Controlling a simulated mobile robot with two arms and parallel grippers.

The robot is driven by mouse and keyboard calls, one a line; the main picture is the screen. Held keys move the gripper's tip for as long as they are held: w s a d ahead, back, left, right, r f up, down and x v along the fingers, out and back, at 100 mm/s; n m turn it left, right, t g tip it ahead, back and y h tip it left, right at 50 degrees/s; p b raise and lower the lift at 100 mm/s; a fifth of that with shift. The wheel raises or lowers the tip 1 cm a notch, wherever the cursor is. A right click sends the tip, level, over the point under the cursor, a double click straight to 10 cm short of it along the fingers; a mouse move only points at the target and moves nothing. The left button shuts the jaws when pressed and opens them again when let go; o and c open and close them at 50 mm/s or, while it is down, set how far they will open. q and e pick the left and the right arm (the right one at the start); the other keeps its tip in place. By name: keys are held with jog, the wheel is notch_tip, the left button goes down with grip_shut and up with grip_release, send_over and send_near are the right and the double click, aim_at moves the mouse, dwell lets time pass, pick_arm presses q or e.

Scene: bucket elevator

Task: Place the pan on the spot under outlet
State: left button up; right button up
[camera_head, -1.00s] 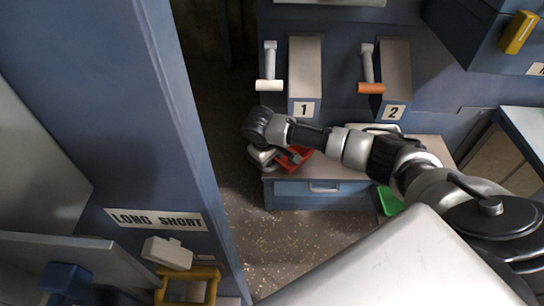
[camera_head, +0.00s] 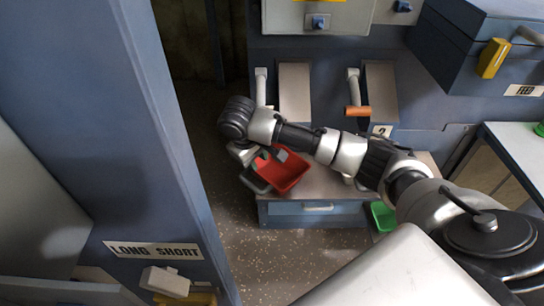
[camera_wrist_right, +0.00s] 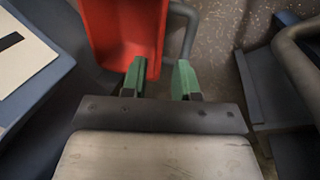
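A red pan (camera_head: 288,172) with a grey loop handle (camera_head: 254,181) is at the left end of the low bench in the head view. It looks tilted, and its left part reaches past the bench edge. My right gripper (camera_head: 262,154) is at the pan's left side, partly hidden by its own wrist. In the right wrist view the green-padded fingers (camera_wrist_right: 158,80) stand apart at the near edge of the pan (camera_wrist_right: 122,32), by its handle (camera_wrist_right: 190,30). Whether they clamp anything is unclear. The outlet spot is not clearly visible. My left gripper is out of view.
The low blue bench (camera_head: 317,217) has a drawer. Two chutes stand behind it, the right one with an orange-handled lever (camera_head: 357,111). A green pan (camera_head: 382,216) is at the bench's right. A blue column (camera_head: 160,150) labelled LONG SHORT stands close at the left.

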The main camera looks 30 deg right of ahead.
jog(key=shift+r, duration=0.15)
jog(key=s+a+f+n+t+y, duration=0.1)
jog(key=a+f+t+y, duration=0.25)
jog(key=a, duration=0.45)
jog(key=s+a+f+n+t+y, duration=0.1)
jog(key=a+f+t+y, duration=0.2)
jog(key=a, duration=0.5)
jog(key=s+d+f+m+g+h, duration=0.1)
jog(key=s+d+f, duration=0.25)
jog(key=f, duration=0.55)
jog(key=s+d+f+m, duration=0.1)
jog(key=s+d+f, duration=0.25)
jog(key=f, duration=0.55)
jog(key=s+d+f+g+h, duration=0.1)
jog(key=s+d+f, duration=0.3)
jog(key=f, duration=0.6)
jog(key=s+d+f+g, duration=0.1)
jog(key=s+f, duration=0.3)
jog(key=s, duration=0.7)
jog(key=s+d+f+g+h, duration=0.1)
jog(key=s+f, duration=0.4)
jog(key=s, duration=0.6)
jog(key=s+d+f+g, duration=0.1)
jog(key=s+f, duration=0.4)
jog(key=s, duration=0.5)
jog(key=shift+s+f+g, duration=0.2)
jog(key=shift+s+g, duration=0.2)
jog(key=shift+g, duration=0.25)
